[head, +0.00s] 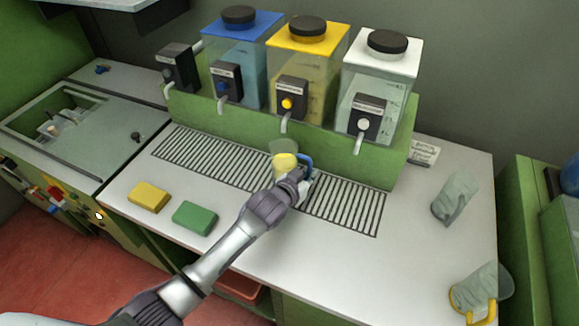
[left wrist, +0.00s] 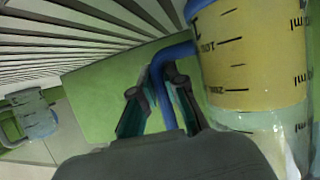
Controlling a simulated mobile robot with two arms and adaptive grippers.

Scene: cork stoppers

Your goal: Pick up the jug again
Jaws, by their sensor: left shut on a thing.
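The jug (head: 284,162) is clear with a blue handle and yellow contents. It is at the drip grate, below the spout of the yellow-lidded dispenser. In the left wrist view the jug (left wrist: 250,60) shows close up with black measuring marks. My left gripper (head: 303,187) reaches it from the front and is shut on the blue handle (left wrist: 165,88), which runs between the fingers in the left wrist view (left wrist: 158,112). The gripper partly hides the jug's lower part, so I cannot tell whether it touches the grate. My right gripper is not in view.
Blue-, yellow- and white-lidded dispensers (head: 305,60) stand on a green block behind the grate (head: 345,207). Yellow (head: 148,196) and green (head: 195,217) sponges lie front left. The counter's right middle is clear.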

